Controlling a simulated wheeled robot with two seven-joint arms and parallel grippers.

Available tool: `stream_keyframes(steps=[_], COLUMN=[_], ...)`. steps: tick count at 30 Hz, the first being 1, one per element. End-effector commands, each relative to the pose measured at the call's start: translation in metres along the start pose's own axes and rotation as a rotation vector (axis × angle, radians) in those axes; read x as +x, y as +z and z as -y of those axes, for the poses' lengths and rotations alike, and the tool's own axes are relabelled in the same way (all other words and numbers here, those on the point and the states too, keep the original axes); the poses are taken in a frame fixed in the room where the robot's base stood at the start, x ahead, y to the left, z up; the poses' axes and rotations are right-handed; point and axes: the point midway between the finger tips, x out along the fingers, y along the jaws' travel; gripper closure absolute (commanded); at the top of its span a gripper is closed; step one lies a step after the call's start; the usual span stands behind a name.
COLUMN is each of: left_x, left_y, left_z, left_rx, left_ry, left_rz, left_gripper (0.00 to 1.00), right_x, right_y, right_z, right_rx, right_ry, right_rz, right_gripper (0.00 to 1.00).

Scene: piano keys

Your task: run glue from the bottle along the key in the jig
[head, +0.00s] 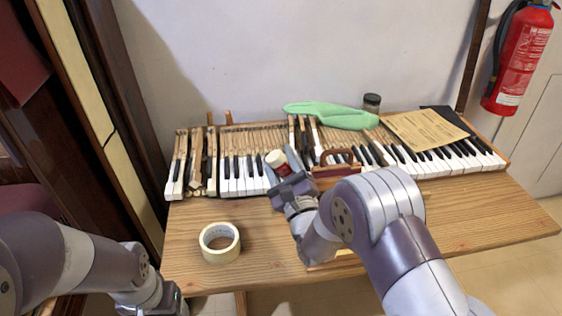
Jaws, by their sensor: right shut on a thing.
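My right gripper (281,168) is shut on a small white bottle with a red label (278,161), held tilted in front of the piano keys. The bottle's lower part is hidden by the gripper. A light wooden edge (327,265) shows at the table's front beneath my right arm; it may be the jig, but the arm covers most of it. I cannot make out a key in it. My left gripper (158,304) is at the bottom edge, cut off by the frame, so its jaws are not clear.
A row of piano keys (233,186) spans the back of the wooden table (200,272). A tape roll (220,243) lies front left. A reddish-brown handled object (337,157), green cloth (330,115), dark jar (371,103) and paper (425,129) are behind. A fire extinguisher (520,55) hangs right.

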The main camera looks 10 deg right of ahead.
Motion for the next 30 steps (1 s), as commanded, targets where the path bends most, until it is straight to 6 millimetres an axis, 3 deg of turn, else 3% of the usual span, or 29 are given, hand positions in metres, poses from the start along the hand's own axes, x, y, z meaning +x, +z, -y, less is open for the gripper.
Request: stream_keyframes(steps=[24,30], left_x=[0.017,0.018], left_y=[0.002,0.002], left_z=[0.000,0.000], left_rx=[0.000,0.000], left_ry=[0.000,0.000], left_rz=[0.000,0.000], left_gripper=[0.28,0.28], right_x=[-0.005,-0.008], right_y=[-0.013,-0.020], right_z=[-0.009,0.002], right_rx=[0.000,-0.001], right_ry=[-0.001,-0.003], right_rz=[0.002,-0.001], right_gripper=[0.81,0.81])
